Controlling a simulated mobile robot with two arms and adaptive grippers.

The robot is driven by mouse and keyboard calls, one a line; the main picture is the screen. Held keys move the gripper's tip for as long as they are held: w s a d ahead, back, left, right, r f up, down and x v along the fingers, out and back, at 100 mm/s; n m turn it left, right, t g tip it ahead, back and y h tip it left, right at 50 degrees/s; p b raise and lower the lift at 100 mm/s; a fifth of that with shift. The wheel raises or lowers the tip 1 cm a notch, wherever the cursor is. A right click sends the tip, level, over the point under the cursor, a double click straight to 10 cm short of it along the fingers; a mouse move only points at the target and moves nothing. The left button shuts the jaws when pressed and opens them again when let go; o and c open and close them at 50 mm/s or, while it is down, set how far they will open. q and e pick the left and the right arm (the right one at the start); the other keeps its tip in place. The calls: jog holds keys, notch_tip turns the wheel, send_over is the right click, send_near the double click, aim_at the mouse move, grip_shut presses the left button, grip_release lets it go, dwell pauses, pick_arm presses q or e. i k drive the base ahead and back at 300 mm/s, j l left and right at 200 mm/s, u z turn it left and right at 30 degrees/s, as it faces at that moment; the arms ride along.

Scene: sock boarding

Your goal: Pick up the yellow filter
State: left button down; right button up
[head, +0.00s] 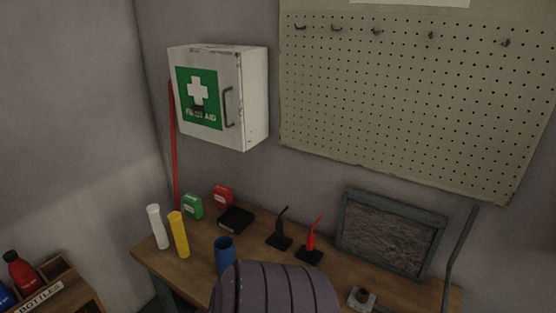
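The yellow filter (179,235) is a slim upright cylinder with a wider top rim. It stands near the left end of the wooden workbench (152,258). A white cylinder (157,227) of similar shape stands just left of it, and a blue cylinder (224,256) stands to its right. Neither of my grippers shows in the head view. A ribbed dark purple-grey rounded shape at the bottom middle covers the front of the bench and what lies there.
Green (193,207) and red (222,196) containers and a black tray (236,220) sit behind the cylinders. Black and red tools stand on black bases further right, near a grey-framed panel (390,234). A BOTTLES crate (62,292) is at lower left.

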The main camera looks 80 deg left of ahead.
aim_at(175, 218)
jog(key=u, duration=3.45)
jog(key=i+j, duration=0.1)
jog(key=i+j+z, duration=0.15)
jog(key=j, duration=0.15)
